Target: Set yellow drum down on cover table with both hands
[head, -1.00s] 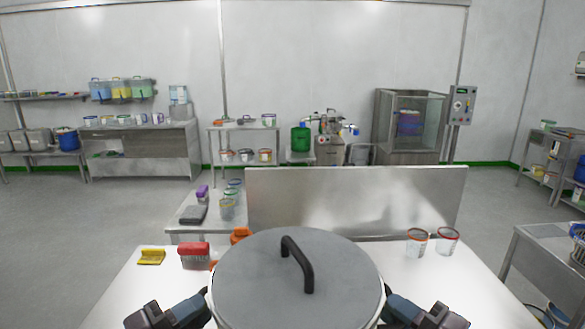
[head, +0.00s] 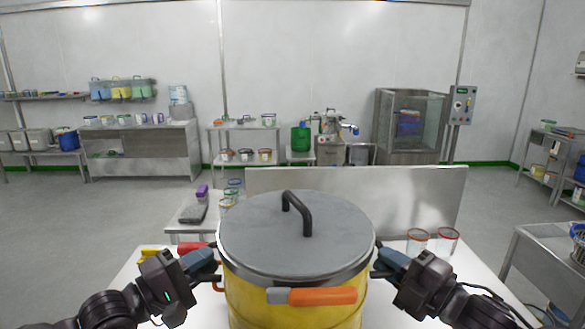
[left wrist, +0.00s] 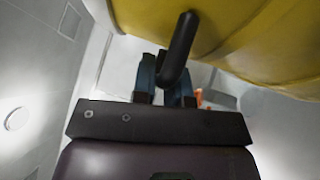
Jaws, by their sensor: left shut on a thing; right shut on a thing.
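The yellow drum (head: 298,300) stands upright in the middle of the head view, with a grey lid (head: 262,242) that has a black handle on top. My left gripper (head: 212,265) is shut on the drum's left side handle; in the left wrist view its fingers (left wrist: 167,80) close around a dark handle bar below the yellow wall (left wrist: 240,30). My right gripper (head: 380,262) is shut at the drum's right side; the handle there is mostly hidden. The white cover table (head: 480,290) lies beneath and around the drum. The drum's base is out of view, so contact with the table cannot be told.
An orange-handled tool (head: 320,296) shows in front of the drum. A red brush (head: 190,250) and a yellow item (head: 152,252) lie left of it. Two clear cups (head: 447,241) stand at the right. A metal back panel (head: 415,200) rises behind the table.

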